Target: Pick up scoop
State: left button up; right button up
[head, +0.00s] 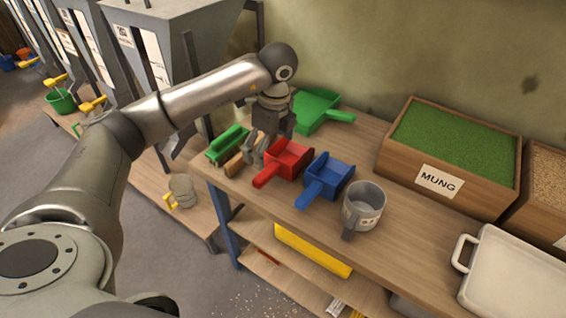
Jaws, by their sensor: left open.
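My right gripper is out of view.
A grey measuring jug (364,207) stands right of the blue scoop. A wooden box labelled MUNG (437,181) and a white tray (515,275) stand farther right. Grey hoppers (190,38) rise behind my left arm.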

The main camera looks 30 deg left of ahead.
aim_at(267, 171)
pick_arm(q)
jog(key=f, duration=0.4)
jog(key=shift+a+f, duration=0.3)
jog(key=shift+f, duration=0.05)
jog(key=shift+a+f+p, duration=0.2)
jog(key=shift+f+p, duration=0.3)
jog(key=shift+f, duration=0.85)
jog(key=shift+a+f+p, duration=0.15)
jog(key=shift+f+p, duration=0.3)
jog(key=shift+f, duration=0.85)
jog(key=c, duration=0.9)
jog(key=shift+o, duration=0.2)
jog(key=shift+w+r, duration=0.1)
